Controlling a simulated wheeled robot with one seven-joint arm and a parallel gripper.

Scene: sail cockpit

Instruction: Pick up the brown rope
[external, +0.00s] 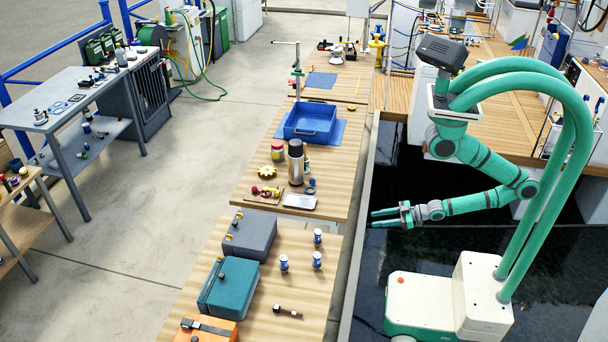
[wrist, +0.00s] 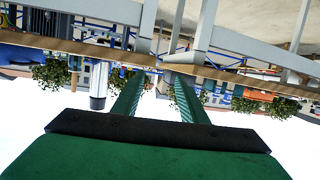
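My gripper (external: 376,217) is open and empty, its two green fingers apart and pointing left, beside the right edge of the wooden tables. Its fingers also show in the wrist view (wrist: 157,80), with nothing between them. I cannot identify the brown rope for certain. A small yellow-brown coil-like thing (external: 265,172) lies on the middle table, left of a steel flask. A small brown and dark piece (external: 287,312) lies on the near table. Both are well apart from my gripper, and neither is clear in the wrist view.
The middle table holds a blue tray (external: 310,122), a steel flask (external: 295,163), a jar (external: 277,151) and a silver tray (external: 300,201). The near table holds grey (external: 250,236), teal (external: 229,287) and orange (external: 206,329) boxes and several blue-and-white pieces. Dark water (external: 375,275) lies right of the tables.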

